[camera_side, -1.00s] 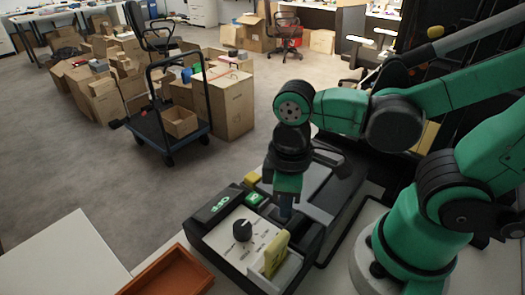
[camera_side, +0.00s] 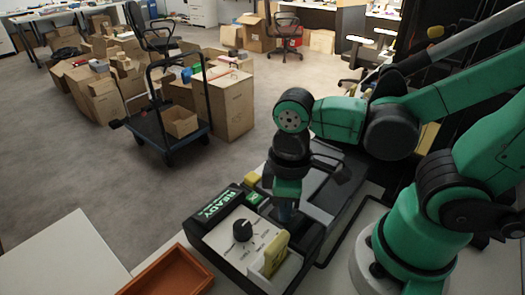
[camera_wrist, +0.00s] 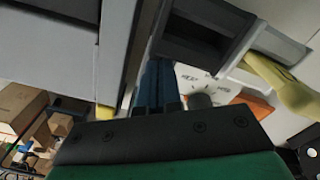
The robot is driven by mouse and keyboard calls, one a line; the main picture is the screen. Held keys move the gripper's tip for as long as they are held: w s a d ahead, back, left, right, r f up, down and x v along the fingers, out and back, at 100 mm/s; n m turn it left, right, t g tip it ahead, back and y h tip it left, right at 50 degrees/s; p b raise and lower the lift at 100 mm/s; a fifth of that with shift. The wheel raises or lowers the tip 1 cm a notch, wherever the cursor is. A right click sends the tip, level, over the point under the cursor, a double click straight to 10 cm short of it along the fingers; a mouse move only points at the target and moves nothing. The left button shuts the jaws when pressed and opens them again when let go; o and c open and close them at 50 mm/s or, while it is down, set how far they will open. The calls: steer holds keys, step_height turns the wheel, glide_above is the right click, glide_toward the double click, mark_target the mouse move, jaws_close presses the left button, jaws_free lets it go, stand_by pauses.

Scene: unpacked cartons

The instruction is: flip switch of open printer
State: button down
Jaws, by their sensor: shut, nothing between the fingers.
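The printer (camera_side: 316,238) is a dark machine with a white front panel, standing right of centre in the side view. Its small display (camera_side: 216,206) reads READY in lit letters. A black knob (camera_side: 242,230) stands on the panel, and a yellow piece (camera_side: 275,256) stands upright in a pale holder beside it. My gripper (camera_side: 286,213) points down into the printer behind the panel, its blue fingers shut and empty. The fingers also show in the wrist view (camera_wrist: 150,85). I cannot make out the switch itself; the fingers cover that spot.
A green piece (camera_side: 254,197) and a yellow block (camera_side: 251,179) sit at the printer's left edge. An orange tray (camera_side: 172,275) lies in front on the left. A white tabletop (camera_side: 62,258) is bare. Cartons and a trolley (camera_side: 165,135) stand on the floor behind.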

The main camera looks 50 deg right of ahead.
steer(key=shift+r, duration=3.4)
steer(key=w+d+m+t, duration=0.6)
steer(key=w+t, duration=0.1)
steer(key=w, duration=0.1)
steer(key=shift+f, duration=0.1)
